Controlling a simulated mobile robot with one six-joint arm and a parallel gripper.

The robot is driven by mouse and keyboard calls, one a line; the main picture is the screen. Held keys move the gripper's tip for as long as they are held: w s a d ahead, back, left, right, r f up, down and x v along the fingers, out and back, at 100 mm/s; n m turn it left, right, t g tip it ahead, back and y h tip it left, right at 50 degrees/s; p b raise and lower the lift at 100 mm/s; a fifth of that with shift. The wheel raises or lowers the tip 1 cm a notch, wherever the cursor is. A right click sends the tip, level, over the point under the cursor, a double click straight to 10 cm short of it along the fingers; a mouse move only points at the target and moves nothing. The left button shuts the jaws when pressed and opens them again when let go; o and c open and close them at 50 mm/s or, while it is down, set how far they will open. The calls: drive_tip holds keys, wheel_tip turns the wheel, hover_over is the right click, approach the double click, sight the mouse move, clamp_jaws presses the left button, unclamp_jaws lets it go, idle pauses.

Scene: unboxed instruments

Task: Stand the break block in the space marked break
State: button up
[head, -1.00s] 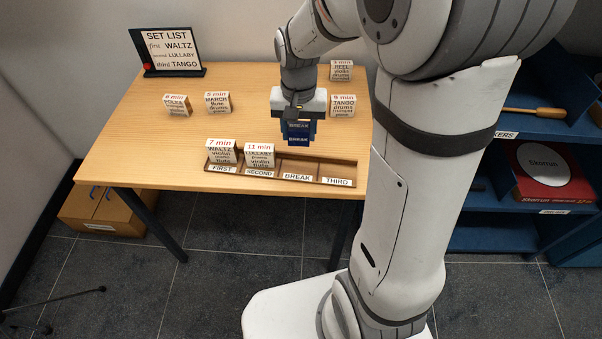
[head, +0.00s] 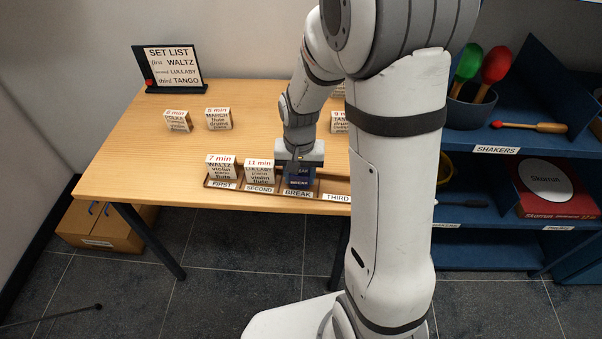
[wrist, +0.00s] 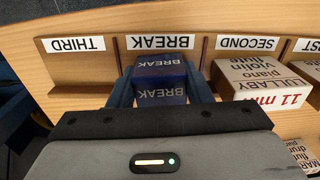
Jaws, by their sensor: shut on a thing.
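The dark blue break block (head: 298,182) is upright in my gripper (head: 298,172), just behind the BREAK label of the rack (head: 335,198). The wrist view also shows the break block (wrist: 160,78) between the two blue fingers of my gripper (wrist: 160,85), lined up with the BREAK label (wrist: 160,42). The gripper is shut on it. The block is at or in the BREAK space; whether its base touches the rack floor cannot be told. The WALTZ block (head: 221,170) stands in FIRST and the LULLABY block (head: 259,172) in SECOND. The THIRD space (wrist: 80,72) is empty.
POLKA (head: 178,121) and MARCH (head: 219,119) blocks stand at the back left of the table. The TANGO block (head: 339,122) is partly hidden by my arm. The set list sign (head: 173,68) stands at the back left corner. Blue shelves (head: 475,138) are at the right.

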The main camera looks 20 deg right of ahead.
sight(300, 172)
drive_tip(key=shift+f, duration=0.25)
drive_tip(key=o, duration=1)
drive_tip(key=shift+r, duration=0.1)
wheel_tip(300, 172, up, 12)
drive_tip(key=p, duration=0.2)
drive_tip(key=s+d+r+n+t, duration=0.1)
drive_tip(key=s+r, duration=0.1)
drive_tip(key=s, duration=0.5)
drive_tip(key=s+r+n+t, duration=0.1)
drive_tip(key=s+r+n, duration=0.1)
drive_tip(key=s, duration=0.5)
drive_tip(key=shift+d+r+n, duration=0.3)
drive_tip(key=shift+d+r, duration=0.05)
drive_tip(key=shift+r, duration=0.05)
drive_tip(key=shift+s, duration=0.1)
